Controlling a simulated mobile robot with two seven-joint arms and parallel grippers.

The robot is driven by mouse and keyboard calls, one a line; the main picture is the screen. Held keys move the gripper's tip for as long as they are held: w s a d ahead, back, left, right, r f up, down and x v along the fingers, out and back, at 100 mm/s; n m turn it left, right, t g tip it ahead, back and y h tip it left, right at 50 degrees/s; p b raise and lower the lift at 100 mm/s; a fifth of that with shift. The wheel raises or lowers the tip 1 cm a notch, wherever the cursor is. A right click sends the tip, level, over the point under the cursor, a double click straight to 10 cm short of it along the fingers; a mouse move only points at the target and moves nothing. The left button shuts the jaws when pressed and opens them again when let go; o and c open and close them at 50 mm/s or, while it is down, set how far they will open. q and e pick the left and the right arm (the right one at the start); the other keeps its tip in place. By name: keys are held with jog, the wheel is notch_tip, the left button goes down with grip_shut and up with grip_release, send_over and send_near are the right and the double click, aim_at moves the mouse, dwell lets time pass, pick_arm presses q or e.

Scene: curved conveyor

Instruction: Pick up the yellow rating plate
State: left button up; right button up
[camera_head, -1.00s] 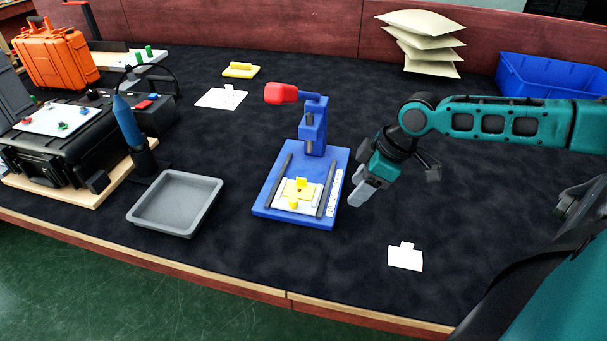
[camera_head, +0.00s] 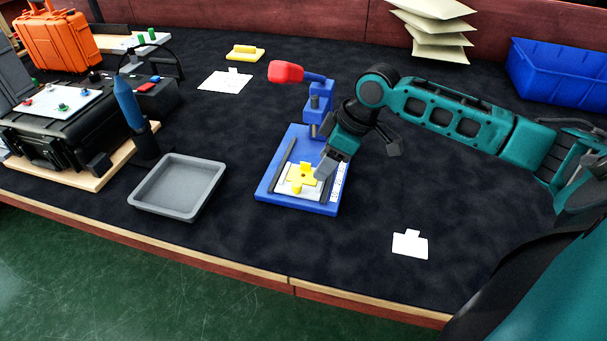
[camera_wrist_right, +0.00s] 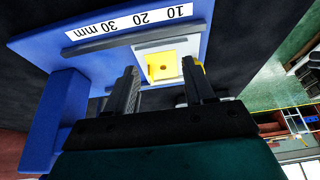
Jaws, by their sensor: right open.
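The yellow rating plate (camera_head: 299,182) lies on a white block between two dark rails in the blue press fixture (camera_head: 272,194). It has small raised yellow parts. In the right wrist view the plate (camera_wrist_right: 160,70) shows a dark hole in its middle. My right gripper (camera_head: 323,172) is over the right side of the fixture, close to the plate, pointing down and left. In the wrist view its two fingers (camera_wrist_right: 162,72) are apart, on either side of the plate with nothing held. I cannot tell the remaining height. My left gripper is not in view.
The fixture's red-handled lever (camera_head: 286,72) stands behind the plate. A grey tray (camera_head: 150,206) lies to its left, a white tag (camera_head: 410,244) to its right. A yellow handled block (camera_head: 245,54) and blue bin (camera_head: 560,85) stand further back. Dark cloth around the fixture is mostly clear.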

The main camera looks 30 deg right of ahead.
aim_at(297, 174)
jog(key=shift+w+a, duration=0.3)
jog(key=shift+a, duration=0.05)
jog(key=shift+w+a, duration=0.85)
jog(key=shift+w, duration=0.15)
jog(key=shift+b+x, duration=0.4)
jog(key=shift+x, duration=0.75)
jog(key=shift+w+a+f, duration=0.25)
jog(key=shift+w+f, duration=0.05)
jog(key=shift+c, duration=0.4)
jog(key=c, duration=0.6)
